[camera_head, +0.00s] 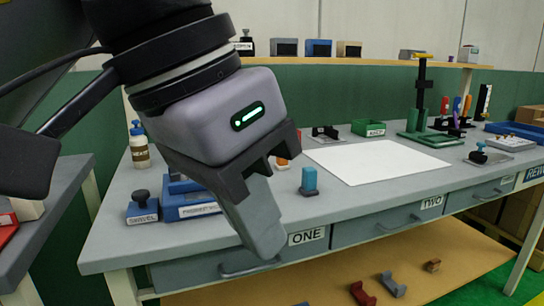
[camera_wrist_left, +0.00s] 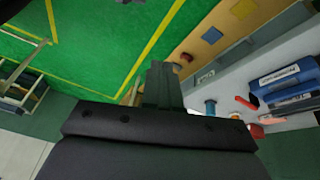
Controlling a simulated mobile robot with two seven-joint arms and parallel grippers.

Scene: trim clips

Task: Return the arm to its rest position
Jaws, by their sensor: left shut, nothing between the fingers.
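My left gripper (camera_head: 262,215) is large in the head view, raised in front of the workbench's (camera_head: 120,230) left part. Its fingers point down and to the right, are shut together and hold nothing. In the left wrist view the shut fingers (camera_wrist_left: 162,85) show above the dark gripper body, with green floor and the bench beyond. The gripper hides part of the bench top and the front edge near drawer ONE. My right gripper is in neither view.
A blue block on a dark base (camera_head: 309,182) stands on the bench right of the gripper. Blue holders (camera_head: 190,203) and a bottle (camera_head: 139,145) are to the left. A white sheet (camera_head: 375,160) lies mid-bench, bare. A green press (camera_head: 422,110) stands behind it. Small clips lie on the lower shelf (camera_head: 460,265).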

